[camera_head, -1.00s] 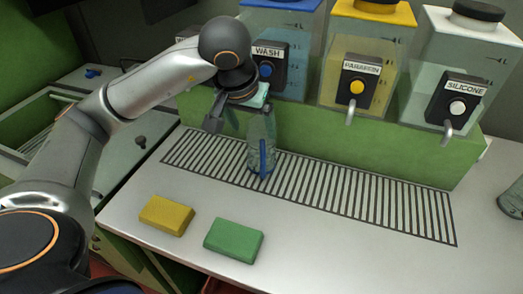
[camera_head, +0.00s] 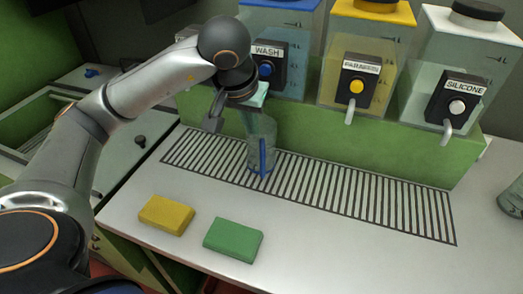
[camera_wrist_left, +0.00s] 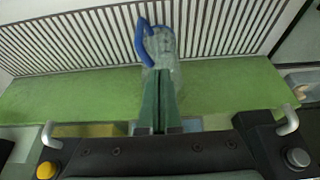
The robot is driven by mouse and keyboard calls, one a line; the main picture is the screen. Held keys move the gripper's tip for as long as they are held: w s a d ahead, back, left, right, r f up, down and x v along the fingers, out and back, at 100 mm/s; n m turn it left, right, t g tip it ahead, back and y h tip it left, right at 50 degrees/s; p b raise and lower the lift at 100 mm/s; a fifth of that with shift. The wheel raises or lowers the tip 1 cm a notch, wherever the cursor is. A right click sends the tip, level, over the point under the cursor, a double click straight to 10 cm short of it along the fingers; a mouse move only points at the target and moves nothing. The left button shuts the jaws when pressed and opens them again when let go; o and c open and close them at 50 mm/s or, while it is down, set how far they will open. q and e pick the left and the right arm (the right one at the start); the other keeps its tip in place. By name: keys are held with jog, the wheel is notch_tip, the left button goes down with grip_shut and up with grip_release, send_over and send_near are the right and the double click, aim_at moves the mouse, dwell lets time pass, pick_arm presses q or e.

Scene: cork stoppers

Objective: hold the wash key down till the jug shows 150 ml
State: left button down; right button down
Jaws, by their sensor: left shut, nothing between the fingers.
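The wash dispenser's key is a blue round button (camera_head: 265,69) on a black box under the WASH label. A clear jug (camera_head: 261,140) with a blue handle stands upright on the slotted drain grate below it; the jug also shows in the left wrist view (camera_wrist_left: 165,45). Its scale and liquid level are too small to read. My left gripper (camera_head: 256,103) is shut and empty, its teal fingers just above the jug and below the blue key, apart from the key. In the left wrist view its fingers (camera_wrist_left: 160,100) overlap the jug. My right gripper is not in view.
The paraffin key (camera_head: 357,87) and silicone key (camera_head: 457,107) sit on dispensers to the right, with spouts below. A yellow block (camera_head: 167,215) and green block (camera_head: 233,239) lie in front of the drain grate (camera_head: 350,200). A clear vessel (camera_head: 513,199) is at the right edge.

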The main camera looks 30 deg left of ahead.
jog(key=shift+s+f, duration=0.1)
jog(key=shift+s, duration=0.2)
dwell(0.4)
